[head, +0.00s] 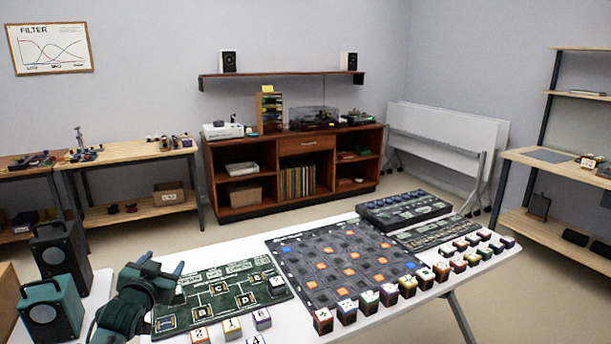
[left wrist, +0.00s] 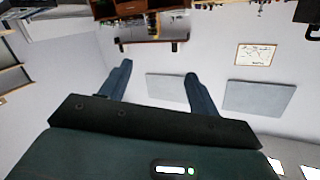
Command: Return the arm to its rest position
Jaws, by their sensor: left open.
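My left gripper (head: 163,265) is above the left part of the white table (head: 400,318), in front of the green board (head: 225,270). Its two blue fingers are apart and point up and away, with nothing between them. In the left wrist view my left gripper (left wrist: 158,70) is open and empty, and the room appears upside down behind it. The gripper and wrist hide the left end of the green board. My right arm and right gripper are not in view.
A dark grid board (head: 345,250) with orange squares lies right of the green board. Several small blocks (head: 408,287) line its front edge. Two dark speakers (head: 52,312) stand left of my gripper. A dark control panel (head: 402,209) is at the back right.

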